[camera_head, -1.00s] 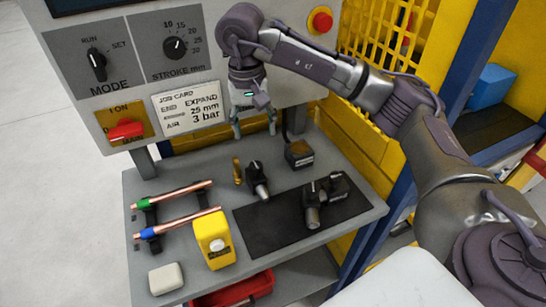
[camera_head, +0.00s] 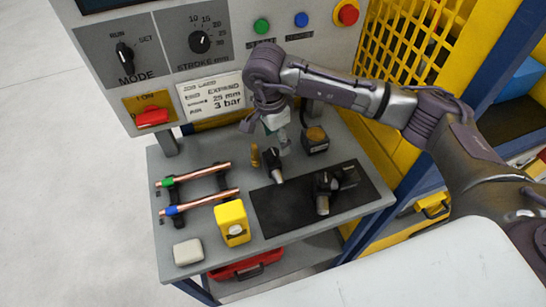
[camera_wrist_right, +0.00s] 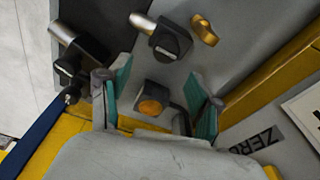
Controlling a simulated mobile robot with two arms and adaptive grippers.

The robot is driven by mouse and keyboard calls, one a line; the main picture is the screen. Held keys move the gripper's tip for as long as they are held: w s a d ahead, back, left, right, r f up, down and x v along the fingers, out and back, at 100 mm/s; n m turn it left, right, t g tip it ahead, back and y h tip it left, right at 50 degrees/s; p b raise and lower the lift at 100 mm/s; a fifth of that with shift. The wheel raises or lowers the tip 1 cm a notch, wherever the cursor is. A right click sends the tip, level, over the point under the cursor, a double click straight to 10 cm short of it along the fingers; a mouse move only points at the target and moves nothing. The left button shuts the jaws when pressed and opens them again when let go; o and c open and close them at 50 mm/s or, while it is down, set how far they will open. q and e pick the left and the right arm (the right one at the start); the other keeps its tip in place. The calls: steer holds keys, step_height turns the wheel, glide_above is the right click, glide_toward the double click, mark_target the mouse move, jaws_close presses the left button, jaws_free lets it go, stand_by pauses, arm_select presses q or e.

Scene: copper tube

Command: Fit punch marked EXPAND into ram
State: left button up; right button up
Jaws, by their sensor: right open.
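More black and silver tools (camera_head: 322,192) lie on the mat (camera_head: 275,215). Their markings are too small to read, so I cannot tell which is EXPAND. My right gripper (camera_head: 270,132) is open and empty above the rear of the bench, behind the punch. Its teal fingers (camera_wrist_right: 160,80) stand apart in the right wrist view. I cannot make out the ram. My left gripper is not in view.
A black block with an orange top (camera_head: 315,139) and a small brass part (camera_head: 255,156) stand near the gripper. Copper tubes (camera_head: 195,175) on supports, a yellow box (camera_head: 232,222) and a pale block (camera_head: 187,252) occupy the left. The control panel (camera_head: 185,45) rises behind.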

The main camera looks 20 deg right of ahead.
mark_target(273, 151)
steer(key=shift+f, duration=0.65)
steer(key=f+p, duration=0.1)
steer(key=f, duration=0.1)
steer(key=f+p, duration=0.2)
steer(key=shift+w+a+f, duration=0.1)
steer(key=shift+a, duration=0.3)
steer(key=shift+d+f, duration=0.1)
steer(key=shift+f, duration=0.5)
jaws_close()
steer(key=shift+w+r, duration=0.1)
steer(key=shift+r, duration=0.05)
